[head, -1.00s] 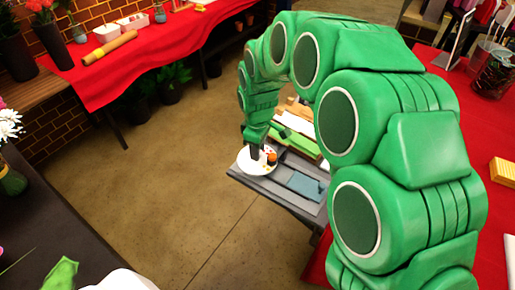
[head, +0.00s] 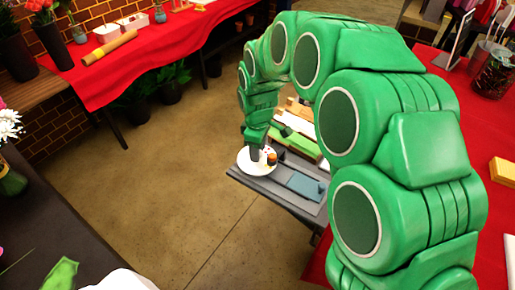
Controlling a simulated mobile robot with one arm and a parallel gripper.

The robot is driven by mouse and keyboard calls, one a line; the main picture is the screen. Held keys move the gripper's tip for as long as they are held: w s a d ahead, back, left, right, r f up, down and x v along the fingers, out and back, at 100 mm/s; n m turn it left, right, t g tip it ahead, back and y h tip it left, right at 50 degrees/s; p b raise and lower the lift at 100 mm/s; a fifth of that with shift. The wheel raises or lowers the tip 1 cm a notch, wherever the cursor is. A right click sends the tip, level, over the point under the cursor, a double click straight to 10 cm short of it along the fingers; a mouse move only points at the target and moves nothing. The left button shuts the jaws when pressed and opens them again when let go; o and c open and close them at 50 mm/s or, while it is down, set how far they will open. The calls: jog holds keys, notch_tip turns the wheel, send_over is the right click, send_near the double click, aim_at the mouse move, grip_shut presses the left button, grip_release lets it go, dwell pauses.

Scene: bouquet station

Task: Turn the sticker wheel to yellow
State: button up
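The sticker wheel (head: 246,164) is a small white disc with small coloured marks, on the grey bench (head: 258,187) near the middle of the view. A dark peg with an orange-red top (head: 271,157) stands on its right side. My gripper (head: 256,155) points down over the wheel, its dark fingertips at or just above the disc beside the peg. The fingers are small and partly hidden by my green arm, so I cannot tell whether they are open, shut or touching the peg. Which colour is selected is too small to read.
On the same bench lie a blue-grey block (head: 304,185) and green and wooden pieces (head: 298,142) behind the wheel. A red-covered table (head: 480,130) is at right, another red-covered table (head: 150,58) at back left. A dark table (head: 60,225) is at left. Open floor lies between.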

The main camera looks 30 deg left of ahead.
jog(key=shift+r, duration=0.15)
notch_tip(320, 180, up, 8)
jog(key=shift+f, duration=0.25)
jog(key=shift+o, duration=0.2)
jog(key=shift+o, duration=1.2)
jog(key=m, duration=0.5)
jog(key=shift+m, duration=0.3)
jog(key=shift+s+f+m, duration=0.1)
jog(key=shift+f+m, duration=0.05)
jog(key=shift+m, duration=0.45)
jog(key=shift+f, duration=3.8)
